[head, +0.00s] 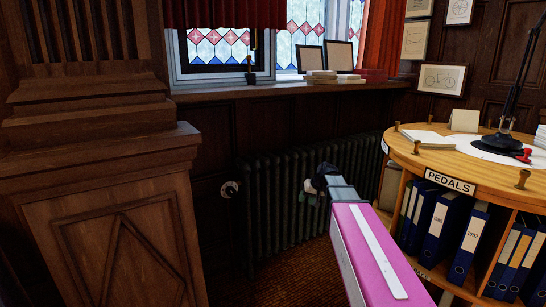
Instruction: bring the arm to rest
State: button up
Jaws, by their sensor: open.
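My arm reaches up from the lower right, with a magenta link and a grey section before its end. My gripper (310,190) is at the far end of the arm, small and dark. It is open, and I see nothing between its fingers. It is in front of the dark radiator (268,205) in this view and left of the round wooden table. The gap between the gripper and the radiator is hard to judge.
The round table (440,167) at the right bears papers, a dark lamp (508,135) and a red item; blue binders (440,228) stand under it. A wooden pillar (105,200) stands at the left. A window sill (290,88) holds frames and books. Carpet (300,280) shows below.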

jog(key=s+d+f+g+h, duration=0.1)
jog(key=s+f, duration=0.4)
jog(key=s, duration=0.3)
jog(key=s+d+f+m+g+h, duration=0.1)
jog(key=s+f+h, duration=0.1)
jog(key=s+f, duration=0.3)
jog(key=s+d+f+g+h, duration=0.1)
jog(key=s+f, duration=0.5)
jog(key=s, duration=0.6)
jog(key=shift+d+g+h, duration=0.4)
jog(key=shift+d+g, duration=0.1)
